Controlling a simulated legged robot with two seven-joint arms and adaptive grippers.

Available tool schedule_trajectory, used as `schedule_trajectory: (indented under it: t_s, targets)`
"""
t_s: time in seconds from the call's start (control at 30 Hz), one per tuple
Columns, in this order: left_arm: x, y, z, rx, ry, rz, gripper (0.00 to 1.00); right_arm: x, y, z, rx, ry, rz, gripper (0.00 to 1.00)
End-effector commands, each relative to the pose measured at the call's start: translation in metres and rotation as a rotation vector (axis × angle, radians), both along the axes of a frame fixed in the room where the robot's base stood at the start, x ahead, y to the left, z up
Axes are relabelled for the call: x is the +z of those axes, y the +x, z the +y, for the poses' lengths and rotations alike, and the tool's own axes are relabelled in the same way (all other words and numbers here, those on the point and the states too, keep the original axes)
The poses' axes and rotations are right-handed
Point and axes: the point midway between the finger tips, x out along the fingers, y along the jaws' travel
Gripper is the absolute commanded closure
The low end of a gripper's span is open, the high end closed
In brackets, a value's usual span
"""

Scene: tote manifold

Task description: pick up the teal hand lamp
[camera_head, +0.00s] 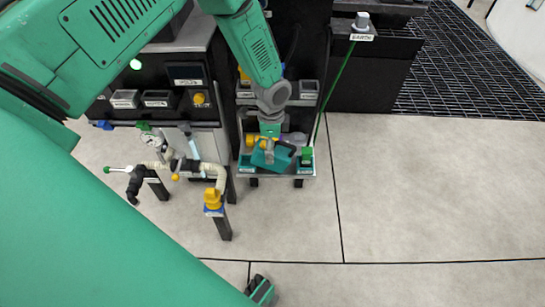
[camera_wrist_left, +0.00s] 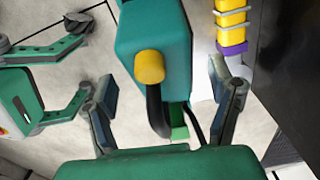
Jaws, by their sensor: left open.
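The teal hand lamp (camera_head: 284,156) sits on the small cart shelf in the head view, right under my left gripper (camera_head: 268,147). In the left wrist view the lamp (camera_wrist_left: 153,30) has a boxy teal body, a yellow knob and a dark curved handle. My left gripper (camera_wrist_left: 170,97) is open. Its two fingers stand apart on either side of the handle, with visible gaps. My gripper partly covers the lamp in the head view.
The grey cart shelf (camera_head: 273,174) also carries a green-topped item (camera_head: 307,155) right of the lamp. A yellow cylinder with a purple band (camera_wrist_left: 232,25) lies close by. A pipe stand with a yellow valve (camera_head: 213,198) is at left. The floor (camera_head: 430,190) at right is clear.

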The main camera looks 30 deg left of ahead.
Motion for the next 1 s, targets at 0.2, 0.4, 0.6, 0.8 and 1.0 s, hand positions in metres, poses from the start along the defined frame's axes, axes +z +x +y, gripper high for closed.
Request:
schedule_trajectory:
  t_s: [0.2, 0.4, 0.6, 0.8, 1.0]
  targets:
    - [-0.033, 0.001, 0.001, 0.0, 0.0, 0.001, 0.24, -0.017, 0.0, 0.0, 0.0, 0.0, 0.0, 1.0]
    - [-0.031, 0.002, 0.001, 0.0, 0.0, 0.0, 0.24, -0.015, 0.0, 0.0, 0.0, 0.0, 0.0, 1.0]
    - [-0.032, 0.001, 0.001, 0.0, 0.001, 0.0, 0.87, -0.015, 0.0, 0.0, 0.0, 0.0, 0.0, 1.0]
    - [-0.031, 0.002, 0.001, 0.0, 0.0, -0.001, 0.97, -0.015, 0.0, 0.0, 0.0, 0.0, 0.0, 1.0]
    - [-0.028, 0.001, 0.0, 0.0, 0.0, 0.0, 0.97, -0.012, 0.0, 0.0, 0.0, 0.0, 0.0, 1.0]
